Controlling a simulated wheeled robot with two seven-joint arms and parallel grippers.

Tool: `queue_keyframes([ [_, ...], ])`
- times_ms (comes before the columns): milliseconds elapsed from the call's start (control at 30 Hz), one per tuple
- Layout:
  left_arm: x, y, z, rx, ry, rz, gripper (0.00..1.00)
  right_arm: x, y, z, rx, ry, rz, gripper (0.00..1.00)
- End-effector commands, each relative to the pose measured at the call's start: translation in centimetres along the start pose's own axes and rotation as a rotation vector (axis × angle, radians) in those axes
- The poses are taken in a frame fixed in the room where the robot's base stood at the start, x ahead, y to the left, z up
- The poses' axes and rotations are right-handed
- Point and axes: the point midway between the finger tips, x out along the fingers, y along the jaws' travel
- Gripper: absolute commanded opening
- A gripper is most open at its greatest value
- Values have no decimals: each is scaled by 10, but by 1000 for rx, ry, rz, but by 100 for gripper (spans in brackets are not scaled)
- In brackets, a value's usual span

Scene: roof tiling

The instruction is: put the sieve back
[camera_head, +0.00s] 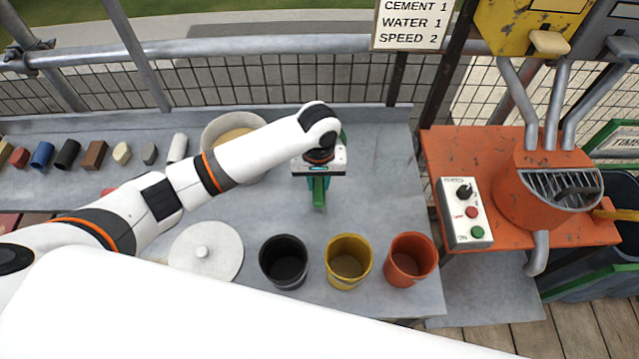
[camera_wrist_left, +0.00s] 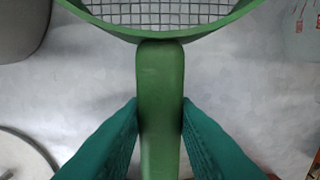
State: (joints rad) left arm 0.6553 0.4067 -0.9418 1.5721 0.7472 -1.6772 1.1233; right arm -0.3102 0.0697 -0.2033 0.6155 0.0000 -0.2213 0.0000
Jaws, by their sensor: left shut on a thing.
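The sieve's green handle (camera_head: 319,194) points toward me in the head view, over the grey bench. My left gripper (camera_head: 319,172) is shut on that handle and hides most of the sieve's round part there. In the left wrist view the green rim and wire mesh of the sieve (camera_wrist_left: 160,37) show at the top. The handle runs down between the two teal fingers of my left gripper (camera_wrist_left: 160,118), which press on it from both sides. The mesh looks empty where it shows. My right gripper is not in view.
A round tub (camera_head: 209,133) with tan contents stands left of the sieve, partly behind my arm. A round lid (camera_head: 185,255), a black bucket (camera_head: 283,281), a yellow bucket (camera_head: 347,280) and an orange bucket (camera_head: 409,277) line the front. The orange mixer (camera_head: 520,198) is at right.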

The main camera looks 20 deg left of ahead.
Motion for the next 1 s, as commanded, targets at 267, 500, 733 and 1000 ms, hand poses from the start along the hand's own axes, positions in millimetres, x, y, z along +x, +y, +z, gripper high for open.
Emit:
queue_keyframes([
  [267, 32, 0, 0, -1, 0, 0, 2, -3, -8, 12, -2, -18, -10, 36],
  [500, 46, 0, 0, 1, -2, -1, 2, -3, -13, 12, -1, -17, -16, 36],
  [733, 47, 0, 0, 0, -1, -1, 2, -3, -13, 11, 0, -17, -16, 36],
  [1000, 48, 0, 0, 0, -1, -1, 47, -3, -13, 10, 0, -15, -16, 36],
])
